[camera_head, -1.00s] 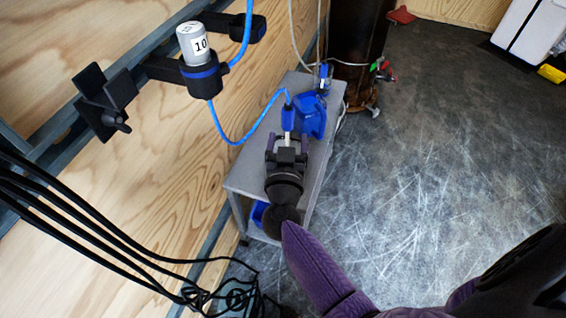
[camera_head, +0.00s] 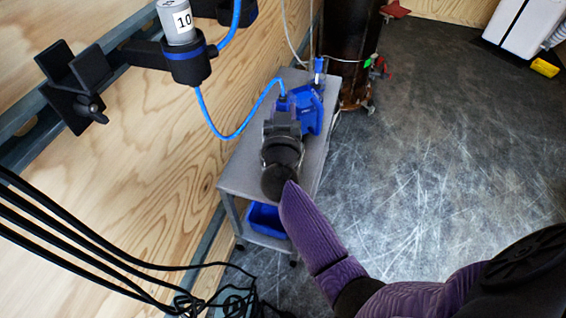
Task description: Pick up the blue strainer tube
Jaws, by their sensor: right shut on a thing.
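The blue strainer tube (camera_head: 282,101) is at the end of a light blue hose (camera_head: 238,136), above the grey cart's top. My right gripper (camera_head: 283,118) is shut on its near end. The fingers and wrist hide the gripped part, and I cannot tell whether the tube touches the cart or the blue holder beside it. My left gripper is not in view.
The grey cart (camera_head: 240,178) holds a blue holder (camera_head: 311,108) on top and a blue bin (camera_head: 265,220) below. A grey canister marked 10 (camera_head: 176,22) sits in a wall clamp. An empty black bracket (camera_head: 75,80) is left of it. Black cables (camera_head: 95,245) hang lower left.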

